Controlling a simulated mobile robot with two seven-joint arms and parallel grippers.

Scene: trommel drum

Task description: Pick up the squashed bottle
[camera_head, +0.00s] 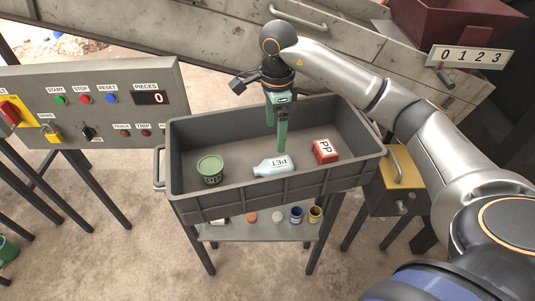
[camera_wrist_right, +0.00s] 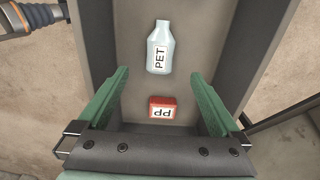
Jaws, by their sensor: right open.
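The squashed bottle (camera_head: 273,166) is pale blue-white with a PET label and lies flat in the grey crate (camera_head: 182,182). It also shows in the right wrist view (camera_wrist_right: 160,52), beyond the fingertips and roughly midway between their lines. My right gripper (camera_head: 276,128) points down over the crate, above and behind the bottle in the head view. In the right wrist view its two green fingers (camera_wrist_right: 160,80) are wide apart with nothing held between them. My left gripper is not in view.
A red PP block (camera_head: 325,151) lies right of the bottle, and a green can (camera_head: 210,169) stands left of it. The crate's walls surround them. A control panel (camera_head: 95,100) stands left, and a yellow box (camera_head: 398,182) is at the crate's right.

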